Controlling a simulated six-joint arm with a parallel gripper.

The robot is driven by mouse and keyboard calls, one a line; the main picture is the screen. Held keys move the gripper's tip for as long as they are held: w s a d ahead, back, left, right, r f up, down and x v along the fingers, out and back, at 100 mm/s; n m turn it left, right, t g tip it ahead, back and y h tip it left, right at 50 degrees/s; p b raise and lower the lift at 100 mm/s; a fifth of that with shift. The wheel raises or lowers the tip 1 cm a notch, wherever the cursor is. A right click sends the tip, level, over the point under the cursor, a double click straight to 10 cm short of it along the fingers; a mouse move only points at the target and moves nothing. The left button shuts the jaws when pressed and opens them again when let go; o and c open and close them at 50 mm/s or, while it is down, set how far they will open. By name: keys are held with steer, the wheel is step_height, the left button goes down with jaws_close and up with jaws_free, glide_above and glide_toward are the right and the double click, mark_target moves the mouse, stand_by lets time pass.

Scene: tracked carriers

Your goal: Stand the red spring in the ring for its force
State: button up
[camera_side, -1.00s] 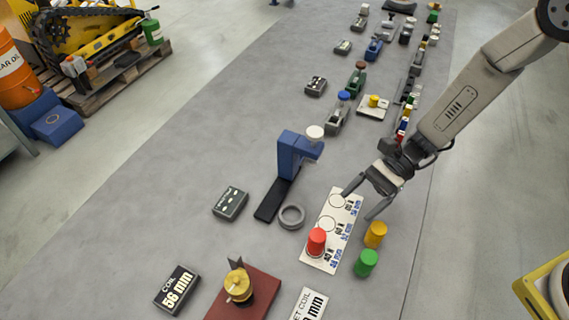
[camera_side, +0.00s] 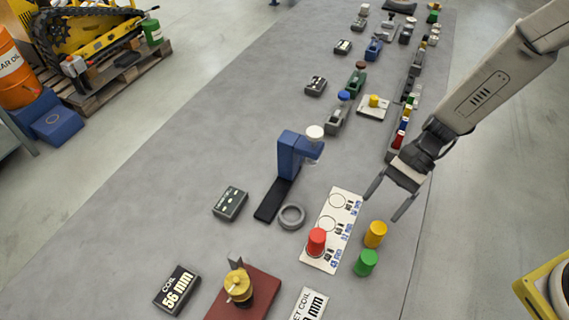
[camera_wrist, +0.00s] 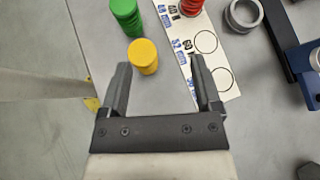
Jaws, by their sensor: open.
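The red spring (camera_side: 316,241) stands upright on the white card (camera_side: 341,191), at the card's near ring. The card's other two rings are empty. Each ring has printed figures beside it, too small to read surely. In the wrist view the red spring (camera_wrist: 191,7) is cut by the top edge, and two empty rings show on the card (camera_wrist: 214,61). My gripper (camera_side: 384,207) is open and empty, above the mat to the right of the card and apart from the red spring. In the wrist view the open fingers (camera_wrist: 160,66) point towards the yellow spring.
A yellow spring (camera_side: 375,234) and a green spring (camera_side: 366,262) stand right of the card. A grey ring (camera_side: 291,217) and a blue stand (camera_side: 293,153) are on its left. The mat's left side is largely clear.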

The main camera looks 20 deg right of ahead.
steer(key=s+d+r+n+t+h, duration=0.1)
steer(key=d+r+n+t+h, duration=0.2)
steer(key=d+n+h, duration=0.2)
steer(key=s+d+r+n+t+h, duration=0.1)
steer(key=d+r+n+t+h, duration=0.3)
steer(key=d, duration=0.8)
steer(key=shift+r+n+h, duration=0.3)
steer(key=shift+n+h, duration=0.1)
steer(key=shift+n, duration=1)
